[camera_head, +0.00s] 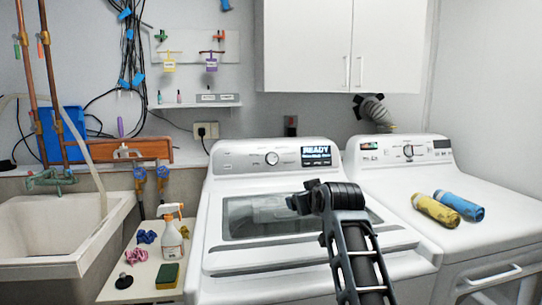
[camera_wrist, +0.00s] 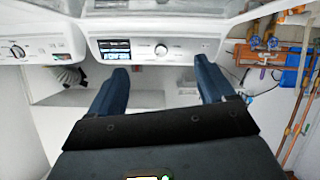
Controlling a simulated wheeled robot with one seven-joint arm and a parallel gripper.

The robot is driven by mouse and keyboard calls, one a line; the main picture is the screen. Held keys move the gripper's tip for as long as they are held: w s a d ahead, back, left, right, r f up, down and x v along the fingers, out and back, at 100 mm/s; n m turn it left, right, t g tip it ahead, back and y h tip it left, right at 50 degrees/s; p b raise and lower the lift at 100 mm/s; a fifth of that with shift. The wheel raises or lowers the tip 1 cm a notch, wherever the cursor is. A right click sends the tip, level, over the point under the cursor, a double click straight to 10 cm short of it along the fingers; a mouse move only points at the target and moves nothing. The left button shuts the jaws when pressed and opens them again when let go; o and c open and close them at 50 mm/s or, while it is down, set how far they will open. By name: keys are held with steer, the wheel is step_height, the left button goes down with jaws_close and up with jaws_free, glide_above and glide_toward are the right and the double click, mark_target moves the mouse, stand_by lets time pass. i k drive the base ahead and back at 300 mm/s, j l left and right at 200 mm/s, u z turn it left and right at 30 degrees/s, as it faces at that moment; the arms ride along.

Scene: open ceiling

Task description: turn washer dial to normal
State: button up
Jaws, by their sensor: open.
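The left machine is a white top-loading washer (camera_head: 225,205) with a dark glass lid. Its grey control panel (camera_head: 240,160) at the back carries a round silver dial (camera_head: 272,158) and a lit screen (camera_head: 316,151) reading READY. The dial also shows in the wrist view (camera_wrist: 161,50), near top centre, beside the screen (camera_wrist: 115,49). My gripper (camera_wrist: 163,75) is open and empty, its two dark fingers spread wide with the dial appearing between them. They look apart from the panel. My arm covers part of the washer's right side in the head view. The dial's markings are too small to read.
A second white machine (camera_head: 490,195) with its own dial (camera_head: 408,150) stands at right, carrying a yellow bottle (camera_head: 436,210) and a blue bottle (camera_head: 459,205). A sink (camera_head: 60,230) and a spray bottle (camera_head: 172,240) are at left. A white cabinet (camera_head: 340,45) hangs above.

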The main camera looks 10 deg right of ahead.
mark_target(272, 158)
steer(key=i, duration=1.25)
